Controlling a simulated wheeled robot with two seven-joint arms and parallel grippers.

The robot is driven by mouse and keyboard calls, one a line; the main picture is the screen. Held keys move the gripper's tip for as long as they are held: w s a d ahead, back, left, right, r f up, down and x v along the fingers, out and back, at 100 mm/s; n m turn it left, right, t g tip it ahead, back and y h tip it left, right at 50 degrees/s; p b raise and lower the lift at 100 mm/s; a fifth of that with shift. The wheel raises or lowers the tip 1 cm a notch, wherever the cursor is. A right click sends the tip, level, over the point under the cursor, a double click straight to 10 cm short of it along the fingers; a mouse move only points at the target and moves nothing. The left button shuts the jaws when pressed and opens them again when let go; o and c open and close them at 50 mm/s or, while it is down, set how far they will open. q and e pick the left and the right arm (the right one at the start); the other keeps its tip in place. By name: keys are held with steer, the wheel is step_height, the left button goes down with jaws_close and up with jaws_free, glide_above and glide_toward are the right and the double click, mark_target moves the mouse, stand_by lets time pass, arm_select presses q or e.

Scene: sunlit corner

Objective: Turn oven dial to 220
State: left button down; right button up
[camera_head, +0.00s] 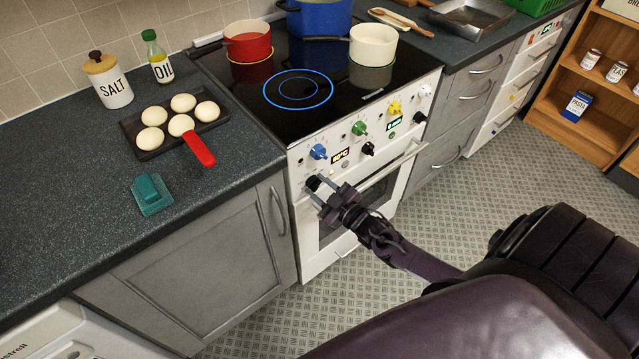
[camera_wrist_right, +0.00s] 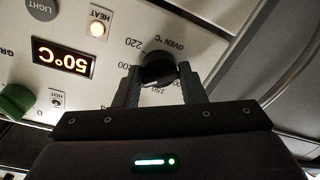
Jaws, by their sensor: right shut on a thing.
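The oven dial (camera_head: 312,184) is a black knob at the lower left of the white cooker's control panel. In the right wrist view the dial (camera_wrist_right: 158,66) sits under the label OVEN °C, with 220, 200 and 150 printed around it. My right gripper (camera_head: 321,194) has its fingers on both sides of the dial and is shut on it; the fingers also show in the right wrist view (camera_wrist_right: 158,84). The dial's pointer mark is hard to make out. An orange display (camera_wrist_right: 62,57) reads 50°C, upside down in this view. My left gripper is not in view.
A HEAT lamp (camera_wrist_right: 97,29) glows on the panel. A blue knob (camera_head: 319,152) and a black knob (camera_head: 368,149) are nearby. The oven door handle (camera_head: 400,160) runs below the panel. A red pot (camera_head: 247,42) and a white pot (camera_head: 373,44) stand on the hob.

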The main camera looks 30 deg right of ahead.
steer(key=m, duration=0.6)
steer(key=shift+d, duration=0.15)
steer(key=m, duration=0.6)
steer(key=shift+m+t+h, duration=0.3)
steer(key=shift+m+t, duration=0.1)
steer(key=o, duration=1)
steer(key=shift+f, duration=0.15)
steer(key=shift+c, duration=0.2)
steer(key=s, duration=0.7)
steer(key=shift+s+d+f, duration=0.2)
steer(key=shift+s+d, duration=0.15)
steer(key=shift+d, duration=0.1)
